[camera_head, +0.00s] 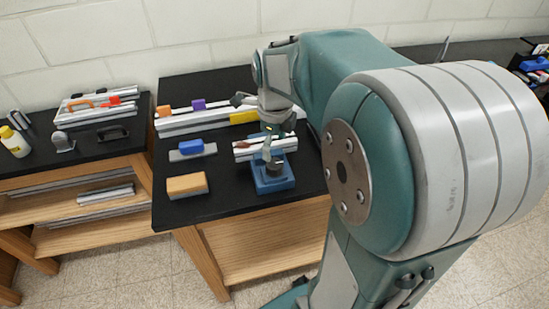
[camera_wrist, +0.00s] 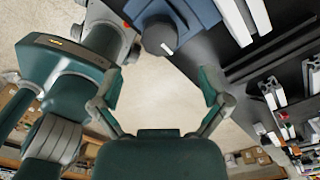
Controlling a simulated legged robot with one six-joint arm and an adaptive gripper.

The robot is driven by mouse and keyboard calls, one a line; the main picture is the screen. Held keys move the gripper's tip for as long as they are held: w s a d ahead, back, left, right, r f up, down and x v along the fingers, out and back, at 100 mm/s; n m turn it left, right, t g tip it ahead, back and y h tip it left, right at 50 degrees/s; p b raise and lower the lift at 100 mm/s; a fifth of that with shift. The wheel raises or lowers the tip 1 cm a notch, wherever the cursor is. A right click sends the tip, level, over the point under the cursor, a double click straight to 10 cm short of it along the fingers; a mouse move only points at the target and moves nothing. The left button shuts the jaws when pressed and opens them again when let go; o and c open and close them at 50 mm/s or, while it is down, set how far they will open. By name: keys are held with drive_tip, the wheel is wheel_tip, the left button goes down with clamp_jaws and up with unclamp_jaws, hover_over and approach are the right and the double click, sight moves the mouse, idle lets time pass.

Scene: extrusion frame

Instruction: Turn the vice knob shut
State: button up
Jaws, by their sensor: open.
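The blue vice (camera_head: 273,184) stands near the front edge of the black bench. In that picture the knob lies above the gap between the fingertips, and I see no contact. In the head view my gripper (camera_head: 268,148) hangs just above and behind the knob.
Silver extrusions (camera_head: 285,143) lie at the vice. A tan block (camera_head: 187,185), a blue-topped brush (camera_head: 192,147) and a long rail (camera_head: 185,125) with coloured blocks lie left of it. A side bench (camera_head: 85,147) holds more tools. The bench front is clear.

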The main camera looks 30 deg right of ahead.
sight(275, 164)
wheel_tip(275, 164, up, 5)
drive_tip(key=shift+r, duration=0.2)
idle(0.3)
wheel_tip(275, 164, down, 2)
drive_tip(key=n, duration=3.3)
drive_tip(key=shift+s+n, duration=0.15)
drive_tip(key=shift+n, duration=0.25)
wheel_tip(275, 164, down, 10)
drive_tip(key=shift+f, duration=0.1)
